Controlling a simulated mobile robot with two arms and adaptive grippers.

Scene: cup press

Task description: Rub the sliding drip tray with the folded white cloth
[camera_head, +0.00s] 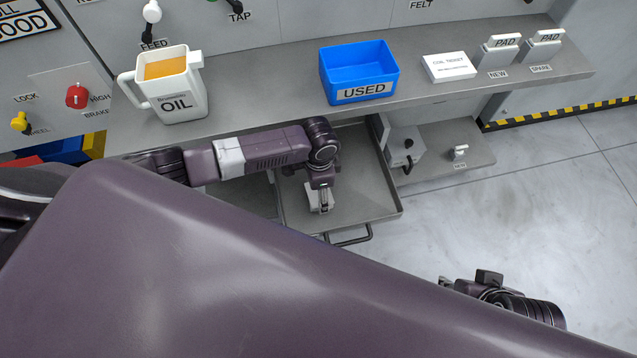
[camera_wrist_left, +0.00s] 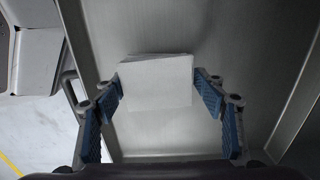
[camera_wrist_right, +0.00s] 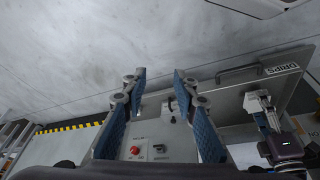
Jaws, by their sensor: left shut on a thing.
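The sliding drip tray (camera_head: 365,190) is pulled out below the counter, its handle (camera_head: 350,236) at the front. My left gripper (camera_head: 321,205) is inside the tray's outline, pointing down, shut on the folded white cloth (camera_wrist_left: 156,82). The cloth sits between the blue finger pads over the bare tray floor (camera_wrist_left: 230,50); I cannot tell whether it touches the metal. My right gripper (camera_wrist_right: 158,76) is open and empty, out over the floor, apart from the tray. In the right wrist view the tray front bears a label, DRIPS (camera_wrist_right: 281,68).
A lower shelf (camera_head: 440,150) with a small grey box (camera_head: 402,147) stands right of the tray. Floor (camera_head: 540,200) at right is clear.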

